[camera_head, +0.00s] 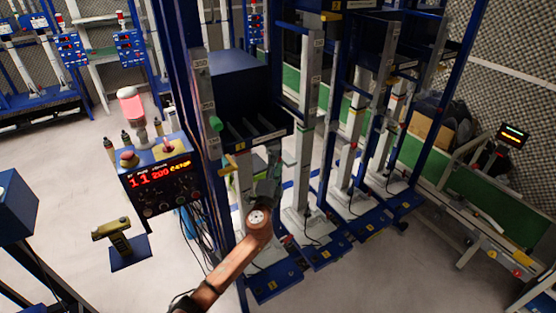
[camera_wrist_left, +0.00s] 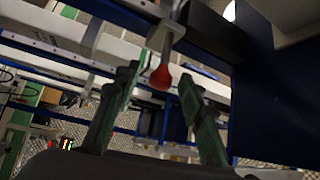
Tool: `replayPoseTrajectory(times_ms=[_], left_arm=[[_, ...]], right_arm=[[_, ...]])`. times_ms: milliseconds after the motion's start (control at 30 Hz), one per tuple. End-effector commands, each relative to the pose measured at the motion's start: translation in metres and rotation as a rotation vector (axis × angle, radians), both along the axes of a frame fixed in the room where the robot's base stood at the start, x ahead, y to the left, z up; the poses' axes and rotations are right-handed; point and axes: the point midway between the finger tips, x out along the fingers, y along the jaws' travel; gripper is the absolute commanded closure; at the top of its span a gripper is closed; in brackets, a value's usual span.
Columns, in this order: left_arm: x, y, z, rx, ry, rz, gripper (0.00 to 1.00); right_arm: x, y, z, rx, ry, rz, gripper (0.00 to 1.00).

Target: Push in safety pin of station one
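Station one (camera_head: 272,284) is the nearest blue-and-white column unit in the head view, with a yellow 1 label on its base. Its safety pin (camera_wrist_left: 160,77) shows in the left wrist view as a red round knob on a grey rod. The pin is hidden in the head view. My left gripper (camera_wrist_left: 158,86) is open, one green-padded finger on each side of the red knob, with visible gaps between. In the head view the left gripper (camera_head: 268,163) is beside the station's column, below the dark tray, partly hidden. My right gripper is not in view.
A control box (camera_head: 160,178) with red digits and a lamp stands left of station one. A yellow scanner-like device (camera_head: 113,232) is on a stand nearby. More stations stand to the right, beside a green conveyor (camera_head: 478,190). The floor at lower right is clear.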

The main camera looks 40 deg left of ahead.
Motion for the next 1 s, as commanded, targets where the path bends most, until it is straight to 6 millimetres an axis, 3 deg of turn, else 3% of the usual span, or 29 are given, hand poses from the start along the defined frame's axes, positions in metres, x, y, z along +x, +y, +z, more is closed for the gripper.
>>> replayPoseTrajectory(times_ms=[300, 500, 1000], left_arm=[[-0.061, -0.025, -0.014, -0.002, 0.002, 0.000, 0.63], [-0.085, -0.036, -0.018, -0.002, 0.001, 0.001, 0.63], [-0.092, -0.040, -0.018, 0.000, 0.000, 0.001, 0.63]], right_arm=[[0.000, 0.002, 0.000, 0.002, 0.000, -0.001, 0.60], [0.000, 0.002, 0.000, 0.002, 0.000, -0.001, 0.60], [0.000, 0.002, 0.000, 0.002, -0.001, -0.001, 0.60]])
